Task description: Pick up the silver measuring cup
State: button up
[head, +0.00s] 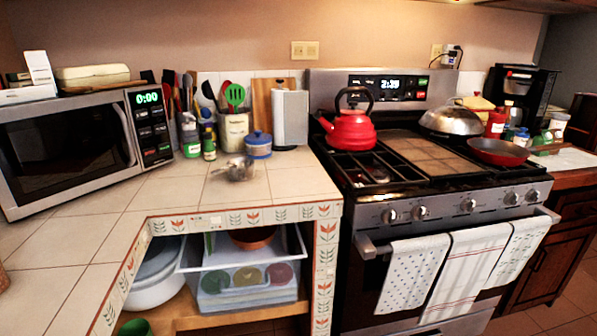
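A small silver measuring cup (239,170) stands on the tiled counter, left of the stove. It looks blurred and partly see-through at this size, and its handle is hard to make out. It is in front of the blue lidded pot (258,148) and the utensil crock (235,133), with a small space around it on the tiles. My gripper is not in view, and no part of my arm shows.
A microwave (75,145) stands at the left of the counter (180,195). The stove (420,180) carries a red kettle (351,128). The counter's front tiles are clear. Open shelves are below.

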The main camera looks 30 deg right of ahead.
aim_at(249, 174)
jog(key=i+z, duration=0.25)
jog(key=i, duration=0.4)
jog(key=i+j+z, duration=0.2)
jog(key=i, duration=0.45)
